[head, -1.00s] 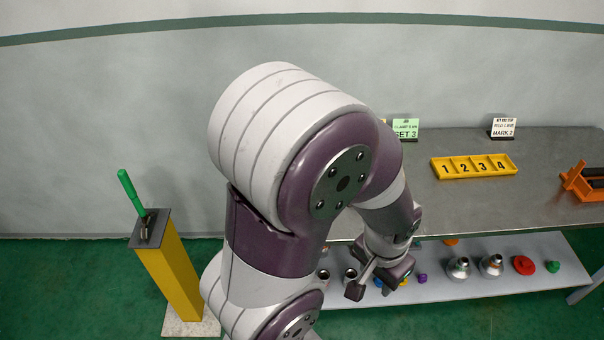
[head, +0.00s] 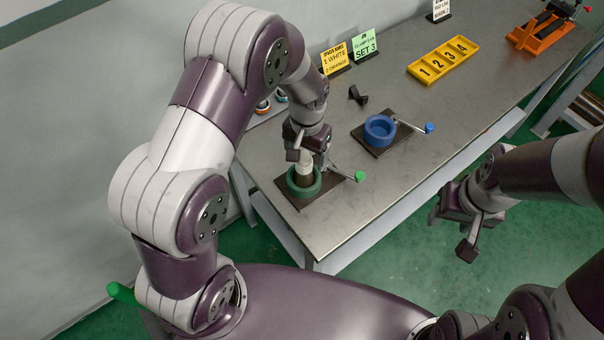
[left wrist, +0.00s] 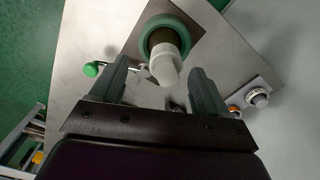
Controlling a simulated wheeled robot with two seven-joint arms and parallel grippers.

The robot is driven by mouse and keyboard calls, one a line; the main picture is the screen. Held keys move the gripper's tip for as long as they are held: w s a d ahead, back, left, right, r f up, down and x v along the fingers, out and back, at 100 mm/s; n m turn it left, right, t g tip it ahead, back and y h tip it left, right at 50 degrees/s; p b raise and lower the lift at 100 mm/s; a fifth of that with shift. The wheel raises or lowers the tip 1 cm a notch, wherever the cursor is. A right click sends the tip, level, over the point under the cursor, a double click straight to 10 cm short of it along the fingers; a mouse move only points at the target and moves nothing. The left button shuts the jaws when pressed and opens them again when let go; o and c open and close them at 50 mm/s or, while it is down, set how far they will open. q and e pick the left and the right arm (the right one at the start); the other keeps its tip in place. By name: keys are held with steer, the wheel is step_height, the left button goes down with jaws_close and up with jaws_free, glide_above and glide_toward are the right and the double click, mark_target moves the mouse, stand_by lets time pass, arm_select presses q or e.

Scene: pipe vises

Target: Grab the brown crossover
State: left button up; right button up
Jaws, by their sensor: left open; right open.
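A pipe piece with a brown lower part (head: 304,178) and a pale upper end stands in the green ring vise (head: 291,191) near the table's left end. In the left wrist view its pale end (left wrist: 165,68) points toward the camera, with a brown band (left wrist: 161,39) behind it inside the green ring. My left gripper (head: 306,146) is open just above the piece. In the left wrist view its two fingers stand apart on either side of the pale end, not closed on it. My right gripper (head: 462,225) is open and empty, off the table's front edge.
A blue ring vise (head: 379,130) with a blue-knobbed handle stands to the right. The green vise's handle ends in a green knob (head: 360,176). A black part (head: 357,95), sign cards (head: 365,44), a yellow numbered tray (head: 443,59) and an orange vise (head: 541,34) are farther back.

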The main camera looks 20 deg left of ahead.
mark_target(304, 167)
arm_select(q)
steer(key=f, duration=0.2)
steer(key=f+p, duration=0.1)
steer(key=f, duration=0.4)
steer(key=shift+w+a+f+p, duration=0.3)
steer(key=shift+w+a+f, duration=0.1)
steer(key=shift+d+f, duration=0.1)
jaws_close()
steer(key=shift+w, duration=0.1)
